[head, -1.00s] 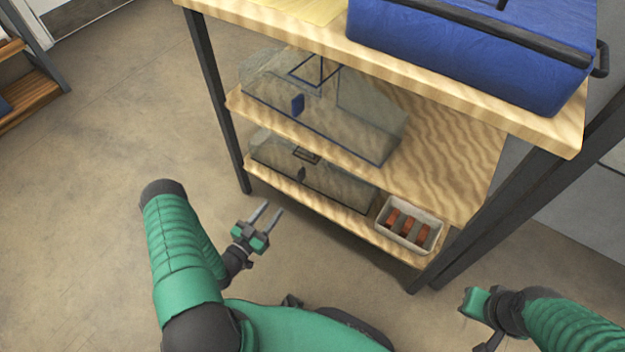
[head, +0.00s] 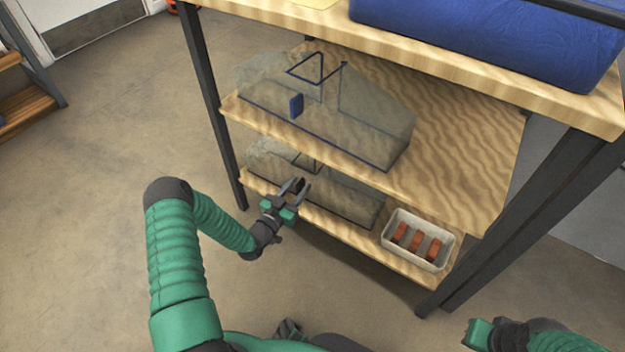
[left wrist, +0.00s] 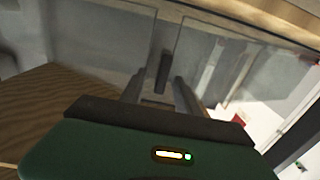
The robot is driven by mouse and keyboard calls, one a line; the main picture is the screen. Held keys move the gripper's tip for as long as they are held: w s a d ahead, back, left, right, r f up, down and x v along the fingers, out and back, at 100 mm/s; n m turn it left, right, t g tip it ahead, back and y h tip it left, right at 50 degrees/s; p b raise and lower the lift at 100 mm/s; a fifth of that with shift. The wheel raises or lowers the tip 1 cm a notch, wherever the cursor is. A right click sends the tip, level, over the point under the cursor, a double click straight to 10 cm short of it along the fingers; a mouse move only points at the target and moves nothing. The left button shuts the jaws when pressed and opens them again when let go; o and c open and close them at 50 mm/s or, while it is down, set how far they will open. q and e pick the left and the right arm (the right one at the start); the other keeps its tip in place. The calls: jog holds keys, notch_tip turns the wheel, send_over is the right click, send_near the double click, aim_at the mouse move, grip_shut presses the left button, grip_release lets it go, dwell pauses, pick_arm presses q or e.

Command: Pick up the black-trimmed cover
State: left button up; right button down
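The black-trimmed cover (head: 352,198) is a clear, box-like cover with dark edging on the lower shelf, under the blue-trimmed one. My left gripper (head: 293,187) is at its front face, by its small black tab, and hides part of it. In the left wrist view the black tab (left wrist: 164,70) stands between and just beyond the two fingers of my left gripper (left wrist: 160,86). The fingers are apart, with gaps beside the tab; I see no grip on it. My right gripper (head: 480,335) is at the bottom right, partly cut off, its fingers unclear.
A blue-trimmed clear cover (head: 375,135) stands on the middle shelf (head: 465,140), close above. A white tray (head: 388,240) with orange-brown blocks sits right of the black-trimmed cover. A blue case (head: 500,35) lies on the top board. Dark posts (head: 217,120) flank the shelves. Floor at left is clear.

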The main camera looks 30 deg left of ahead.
pick_arm(q)
jog(key=shift+r, duration=0.1)
grip_shut()
dwell(0.4)
notch_tip(320, 180, up, 10)
jog(key=p, duration=0.7)
